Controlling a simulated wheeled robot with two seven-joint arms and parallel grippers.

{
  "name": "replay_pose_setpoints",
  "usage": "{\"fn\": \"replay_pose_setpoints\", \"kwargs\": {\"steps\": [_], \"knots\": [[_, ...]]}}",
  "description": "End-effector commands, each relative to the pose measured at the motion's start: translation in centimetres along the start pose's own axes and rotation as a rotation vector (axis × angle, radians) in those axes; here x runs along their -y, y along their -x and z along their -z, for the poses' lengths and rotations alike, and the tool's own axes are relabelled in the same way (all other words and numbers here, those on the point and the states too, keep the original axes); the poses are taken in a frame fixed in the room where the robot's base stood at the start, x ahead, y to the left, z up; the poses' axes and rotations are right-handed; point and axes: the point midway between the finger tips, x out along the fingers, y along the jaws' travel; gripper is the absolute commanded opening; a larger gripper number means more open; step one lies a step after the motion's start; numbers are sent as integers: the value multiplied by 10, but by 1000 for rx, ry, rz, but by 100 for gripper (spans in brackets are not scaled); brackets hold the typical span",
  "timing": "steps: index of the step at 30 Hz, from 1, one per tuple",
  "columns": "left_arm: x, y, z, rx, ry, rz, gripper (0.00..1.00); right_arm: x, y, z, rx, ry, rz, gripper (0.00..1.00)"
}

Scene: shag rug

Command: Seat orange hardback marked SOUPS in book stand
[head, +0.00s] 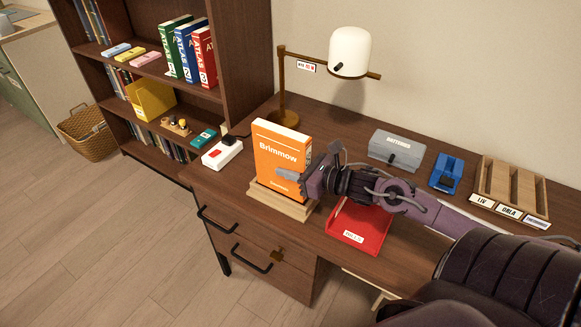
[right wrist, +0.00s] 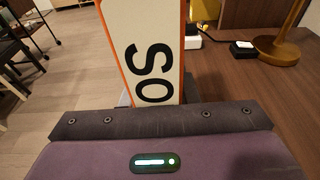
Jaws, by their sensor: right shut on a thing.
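The orange hardback (head: 282,143) stands upright in the head view, its cover reading "Brimmow". In the right wrist view its pale spine (right wrist: 150,50) shows the large black letters "SO"; the rest of the word is out of sight. My right gripper (head: 289,181) is shut on the book's lower part, reaching in from the right. The wooden book stand (head: 281,206) is directly beneath the book at the desk's front edge. The book's lower edge meets the stand in the picture, but I cannot tell whether it rests fully in it. My left gripper is out of view.
A red tray (head: 359,226) lies under my right forearm. A white socket block (head: 222,153) is left of the stand, and a lamp (head: 284,119) stands behind. A grey box (head: 397,149), blue holder (head: 447,173) and wooden rack (head: 513,188) are at right.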

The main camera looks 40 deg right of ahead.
Motion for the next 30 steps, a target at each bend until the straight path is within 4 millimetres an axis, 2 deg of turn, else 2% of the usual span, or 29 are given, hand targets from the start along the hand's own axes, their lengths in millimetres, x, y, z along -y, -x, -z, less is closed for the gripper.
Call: {"fn": "replay_pose_setpoints", "kwargs": {"steps": [30], "knots": [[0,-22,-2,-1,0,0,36,0,-6,23,4,1,0,0]]}}
